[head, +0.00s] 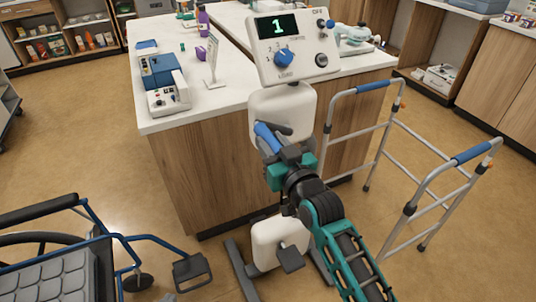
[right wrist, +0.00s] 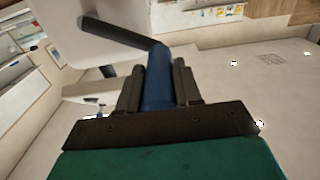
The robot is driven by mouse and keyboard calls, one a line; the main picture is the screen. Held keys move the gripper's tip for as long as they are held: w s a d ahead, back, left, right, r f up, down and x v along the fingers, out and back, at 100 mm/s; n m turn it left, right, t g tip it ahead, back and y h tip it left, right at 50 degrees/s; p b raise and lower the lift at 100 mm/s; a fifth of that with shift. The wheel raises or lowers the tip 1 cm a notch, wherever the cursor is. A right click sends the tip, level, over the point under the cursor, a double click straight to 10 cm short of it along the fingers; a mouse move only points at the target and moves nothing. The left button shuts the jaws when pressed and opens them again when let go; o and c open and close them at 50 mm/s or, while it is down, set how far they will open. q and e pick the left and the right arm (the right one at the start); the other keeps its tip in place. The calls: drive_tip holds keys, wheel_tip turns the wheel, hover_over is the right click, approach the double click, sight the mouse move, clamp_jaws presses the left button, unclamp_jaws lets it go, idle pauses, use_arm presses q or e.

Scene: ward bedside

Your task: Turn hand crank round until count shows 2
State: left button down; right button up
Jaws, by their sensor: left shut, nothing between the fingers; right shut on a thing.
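My right gripper (head: 279,153) is shut on the blue grip. In the right wrist view the grip (right wrist: 158,78) stands between the two dark fingers, and its dark crank arm (right wrist: 122,33) runs up to the left into the white housing. The count display (head: 278,26) on top of the machine shows a green 1. Below it is a blue knob (head: 284,58) on the panel. My left gripper is not in view.
A counter (head: 225,98) stands behind the machine, with a blue and white device (head: 164,82) on it. A walker (head: 397,150) stands close on the right. A wheelchair (head: 60,262) is at the lower left. Open floor lies between wheelchair and counter.

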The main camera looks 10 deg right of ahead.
drive_tip(key=shift+w+d, duration=0.1)
drive_tip(key=shift+w+d+r, duration=0.25)
drive_tip(key=shift+d+r, duration=0.55)
drive_tip(key=shift+r, duration=0.1)
drive_tip(key=shift+w+d+r, duration=0.25)
drive_tip(key=shift+d+r, duration=0.55)
drive_tip(key=shift+r, duration=0.05)
drive_tip(key=shift+w+d+r, duration=0.25)
drive_tip(key=shift+d+r, duration=0.05)
drive_tip(key=shift+d, duration=0.45)
drive_tip(key=shift+w+d+r, duration=0.25)
drive_tip(key=shift+d, duration=0.5)
drive_tip(key=shift+w+d+r, duration=0.25)
drive_tip(key=shift+d+r, duration=0.05)
drive_tip(key=shift+d, duration=0.45)
drive_tip(key=shift+w+d, duration=0.2)
drive_tip(key=shift+d, duration=0.35)
drive_tip(key=shift+w+d, duration=0.2)
drive_tip(key=shift+d, duration=0.35)
drive_tip(key=o, duration=1.2)
drive_tip(key=shift+a, duration=0.1)
drive_tip(key=shift+v, duration=3.5)
